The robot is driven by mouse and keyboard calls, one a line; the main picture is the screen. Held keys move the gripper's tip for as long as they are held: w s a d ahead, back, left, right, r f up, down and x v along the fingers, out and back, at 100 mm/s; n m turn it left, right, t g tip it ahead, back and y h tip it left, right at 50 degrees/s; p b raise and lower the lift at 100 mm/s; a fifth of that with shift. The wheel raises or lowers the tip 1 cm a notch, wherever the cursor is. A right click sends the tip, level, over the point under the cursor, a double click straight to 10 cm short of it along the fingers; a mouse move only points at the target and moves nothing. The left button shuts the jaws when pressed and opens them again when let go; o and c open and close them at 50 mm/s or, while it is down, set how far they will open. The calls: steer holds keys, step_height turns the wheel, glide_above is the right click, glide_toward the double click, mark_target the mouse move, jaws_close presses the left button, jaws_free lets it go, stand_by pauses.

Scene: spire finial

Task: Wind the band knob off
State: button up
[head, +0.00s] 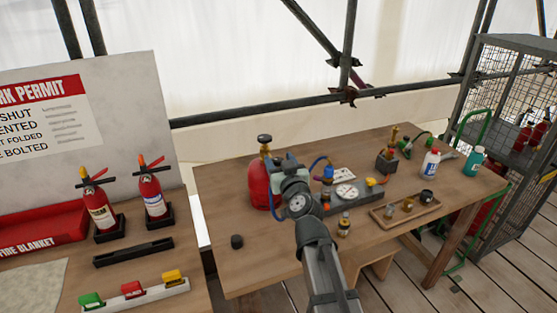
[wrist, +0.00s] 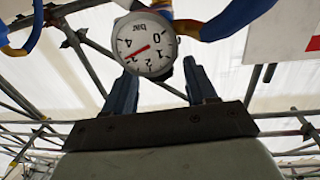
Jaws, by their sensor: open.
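My gripper (head: 284,168) is at the end of my arm, over the table beside the red gas cylinder (head: 257,185). In the wrist view its two blue fingers (wrist: 160,82) stand apart, with nothing seen held. A round white gauge with a red needle (wrist: 145,44) shows past the fingertips, with blue and yellow curved parts beside it. The cylinder has a brass valve with a dark knob (head: 264,138) on top. A grey board (head: 342,207) right of my arm carries a white dial (head: 347,191), a yellow knob (head: 370,181) and a blue part (head: 327,171). I cannot tell which is the band knob.
A tray (head: 405,215) with small fittings, a white bottle (head: 431,163) and a teal bottle (head: 475,160) are to the right. Two extinguishers (head: 152,190) stand on the left table. The front left tabletop is mostly clear.

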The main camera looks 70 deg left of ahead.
steer(key=s+d, duration=0.1)
steer(key=d, duration=1.1)
steer(key=shift+s+d, duration=0.15)
steer(key=w+f+m+t, duration=0.1)
steer(key=w+f+m, duration=0.15)
steer(key=w, duration=1.45)
steer(key=s+a+r+n+g+h, duration=0.1)
steer(key=s+r+n+g+h, duration=0.1)
steer(key=s+n+g, duration=0.75)
steer(key=shift+m+g, duration=0.35)
steer(key=shift+m, duration=0.15)
steer(key=x, duration=1.4)
steer(key=shift+s+r, duration=0.1)
steer(key=shift+r, duration=0.2)
steer(key=shift+c, duration=0.4)
